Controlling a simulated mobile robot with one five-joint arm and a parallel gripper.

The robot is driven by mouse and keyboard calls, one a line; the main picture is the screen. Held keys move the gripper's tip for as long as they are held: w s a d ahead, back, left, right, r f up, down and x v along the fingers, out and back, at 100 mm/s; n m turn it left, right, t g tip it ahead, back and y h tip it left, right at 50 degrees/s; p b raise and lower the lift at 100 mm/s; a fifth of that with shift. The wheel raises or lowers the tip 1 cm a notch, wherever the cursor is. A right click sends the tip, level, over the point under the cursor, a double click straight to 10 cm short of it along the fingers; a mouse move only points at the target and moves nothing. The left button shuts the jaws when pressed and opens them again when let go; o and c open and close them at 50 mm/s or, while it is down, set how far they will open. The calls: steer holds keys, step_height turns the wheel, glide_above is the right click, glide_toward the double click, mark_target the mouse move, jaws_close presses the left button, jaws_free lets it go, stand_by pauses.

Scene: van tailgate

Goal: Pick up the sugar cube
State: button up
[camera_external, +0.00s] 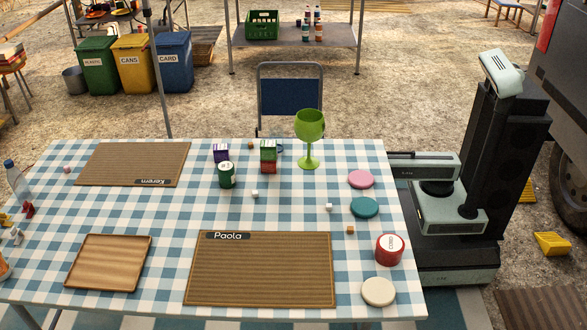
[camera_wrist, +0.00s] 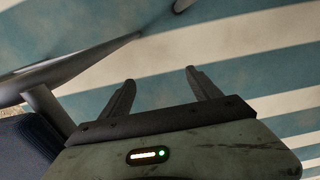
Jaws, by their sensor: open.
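Small cubes lie scattered on the checked tablecloth, and I cannot tell for certain which are sugar. One white cube (camera_external: 254,194) is near the middle, above the Paola mat. A second white cube (camera_external: 329,207) is to its right. A brownish cube (camera_external: 350,229) lies near the teal disc, another brownish cube (camera_external: 250,145) at the back, and a pinkish cube (camera_external: 67,169) at the far left. My gripper (camera_wrist: 160,84) is open and empty in the wrist view, with striped cloth or flooring beyond it. My arm is folded at the table's right side, away from the cubes.
The table (camera_external: 230,220) carries a green goblet (camera_external: 309,125), stacked boxes and a green can (camera_external: 227,175), a red tin (camera_external: 389,249), pink, teal and cream discs, two mats and a wooden tray (camera_external: 108,262). A chair (camera_external: 290,95) stands behind.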

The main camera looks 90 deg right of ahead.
steer(key=c, duration=0.5)
steer(key=shift+c, duration=0.2)
